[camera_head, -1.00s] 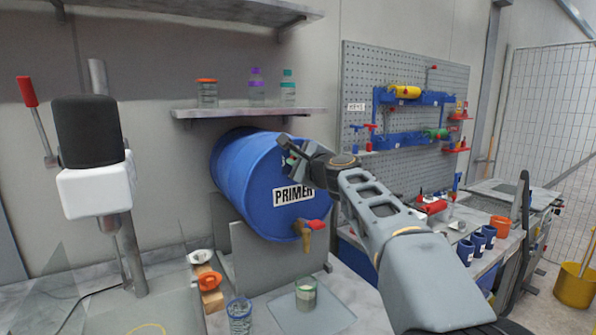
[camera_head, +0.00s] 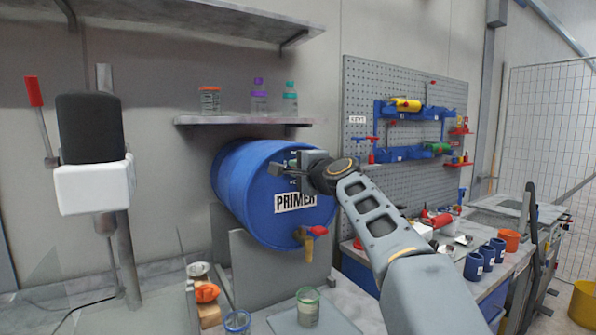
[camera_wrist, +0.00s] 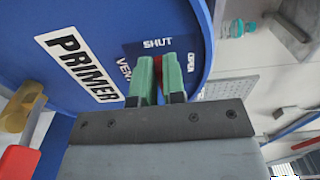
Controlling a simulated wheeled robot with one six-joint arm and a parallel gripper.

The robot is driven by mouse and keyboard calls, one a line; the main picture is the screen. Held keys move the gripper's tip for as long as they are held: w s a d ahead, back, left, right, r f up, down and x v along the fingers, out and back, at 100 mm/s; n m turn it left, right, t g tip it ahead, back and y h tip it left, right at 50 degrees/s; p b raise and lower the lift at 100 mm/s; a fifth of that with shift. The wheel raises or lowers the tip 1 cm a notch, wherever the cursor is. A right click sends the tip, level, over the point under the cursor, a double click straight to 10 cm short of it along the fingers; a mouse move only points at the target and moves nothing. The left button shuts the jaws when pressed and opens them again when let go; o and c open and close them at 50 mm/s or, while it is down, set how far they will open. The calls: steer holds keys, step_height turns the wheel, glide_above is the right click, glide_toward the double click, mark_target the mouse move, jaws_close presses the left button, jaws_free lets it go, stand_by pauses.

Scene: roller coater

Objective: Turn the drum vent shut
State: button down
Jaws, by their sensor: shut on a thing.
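The blue primer drum (camera_head: 245,185) lies on its side on a grey cradle, its round end with a white PRIMER label (camera_head: 295,202) facing out. It fills the left of the wrist view (camera_wrist: 100,20). My gripper (camera_head: 285,168) is at the upper part of that end. In the wrist view its green fingers (camera_wrist: 159,78) are shut on the small red vent handle (camera_wrist: 158,64), of which only a sliver shows between them. A dark vent plate (camera_wrist: 133,50) beside the fingers reads SHUT and OPEN. The handle's exact angle is hidden by the fingers.
A tap with a red handle (camera_head: 317,230) sticks out low on the drum end. A shelf (camera_head: 245,120) with bottles hangs above the drum. A glass jar (camera_head: 307,306) stands below the tap. A pegboard (camera_head: 360,90) with tools is to the right.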

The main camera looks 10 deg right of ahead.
stand_by(0.3)
steer(key=c, duration=1.2)
jaws_free()
steer(key=b+v, duration=0.3)
steer(key=v, duration=1.1)
steer(key=shift+b, duration=0.3)
steer(key=shift+w, duration=0.1)
